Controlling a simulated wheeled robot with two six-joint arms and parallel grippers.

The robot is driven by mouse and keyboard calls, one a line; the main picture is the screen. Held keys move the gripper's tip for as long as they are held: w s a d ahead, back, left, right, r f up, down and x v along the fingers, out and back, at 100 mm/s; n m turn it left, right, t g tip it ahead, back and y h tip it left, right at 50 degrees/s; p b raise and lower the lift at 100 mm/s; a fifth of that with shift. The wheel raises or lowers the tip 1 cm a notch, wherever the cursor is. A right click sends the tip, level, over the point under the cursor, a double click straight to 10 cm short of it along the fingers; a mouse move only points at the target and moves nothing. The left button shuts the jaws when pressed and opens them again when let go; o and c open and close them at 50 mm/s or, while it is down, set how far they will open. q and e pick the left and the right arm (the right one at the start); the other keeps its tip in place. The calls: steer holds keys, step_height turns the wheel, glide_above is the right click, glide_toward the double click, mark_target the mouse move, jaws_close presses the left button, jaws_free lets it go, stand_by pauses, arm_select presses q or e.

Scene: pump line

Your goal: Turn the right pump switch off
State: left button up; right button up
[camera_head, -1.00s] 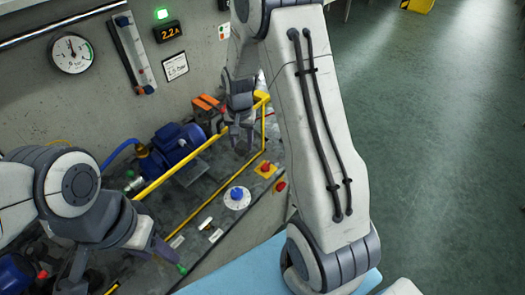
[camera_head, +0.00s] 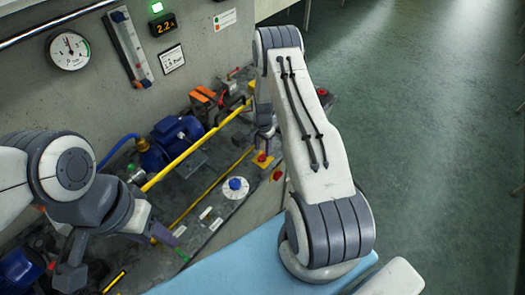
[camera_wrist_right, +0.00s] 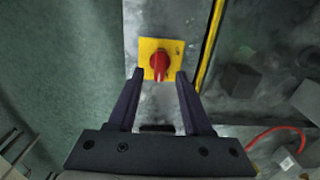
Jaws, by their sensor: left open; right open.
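The right pump switch is a red knob (camera_wrist_right: 159,63) on a yellow plate (camera_wrist_right: 174,47). In the head view the red knob (camera_head: 261,157) sits on the bench edge, just below my right gripper (camera_head: 266,132), which is partly hidden by my arm. In the right wrist view, the open fingers of my right gripper (camera_wrist_right: 160,74) are on either side of the knob, with gaps between; whether they are level with it or above it, I cannot tell. The knob's handle points toward my palm. My left gripper (camera_head: 120,255) is open and empty over the left of the bench.
A yellow rail (camera_head: 190,150) runs along the bench in front of a blue pump motor (camera_head: 172,138). A blue dial knob (camera_head: 235,184) and small levers sit along the front edge. Another red button (camera_head: 278,175) is on the front face. Green floor lies right.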

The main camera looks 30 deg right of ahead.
mark_target(262, 155)
steer(key=shift+f+p, duration=0.35)
steer(key=shift+f, duration=1.3)
jaws_close()
